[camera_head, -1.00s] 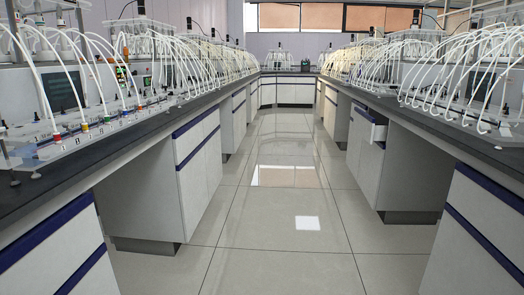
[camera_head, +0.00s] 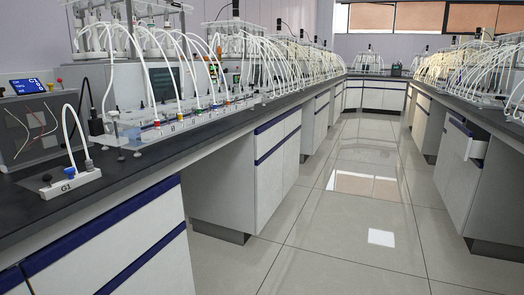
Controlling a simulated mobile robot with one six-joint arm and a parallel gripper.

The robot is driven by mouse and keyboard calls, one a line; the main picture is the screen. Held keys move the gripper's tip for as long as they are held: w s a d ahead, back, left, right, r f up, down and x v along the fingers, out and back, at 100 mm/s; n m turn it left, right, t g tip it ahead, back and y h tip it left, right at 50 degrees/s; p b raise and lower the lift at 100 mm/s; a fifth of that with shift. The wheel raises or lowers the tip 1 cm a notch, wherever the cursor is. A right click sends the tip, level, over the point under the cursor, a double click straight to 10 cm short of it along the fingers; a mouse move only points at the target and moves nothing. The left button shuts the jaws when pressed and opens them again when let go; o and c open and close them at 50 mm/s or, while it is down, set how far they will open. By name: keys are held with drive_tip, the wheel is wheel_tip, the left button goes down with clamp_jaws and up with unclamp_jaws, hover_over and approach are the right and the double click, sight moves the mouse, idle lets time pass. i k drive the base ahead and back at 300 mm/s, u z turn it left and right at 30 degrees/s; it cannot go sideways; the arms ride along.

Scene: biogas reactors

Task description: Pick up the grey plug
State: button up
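A small white block marked G1 (camera_head: 70,184) sits near the front edge of the left bench. A small grey plug (camera_head: 89,165) stands at the block's right end, and a thin white hose (camera_head: 68,125) arches beside it and seems to end in it. A round black knob (camera_head: 47,178) stands at the block's left end. I cannot be sure that this grey piece is the plug of the task. My gripper is not in view.
The left bench (camera_head: 150,160) carries a box with a blue-lit display (camera_head: 35,88) behind the block and a clear rack with many white hoses and coloured fittings (camera_head: 190,115). The tiled aisle (camera_head: 340,215) is clear.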

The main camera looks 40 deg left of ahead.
sight(90, 162)
drive_tip(key=u, duration=2.55)
drive_tip(key=i, duration=0.85)
drive_tip(key=z, duration=0.15)
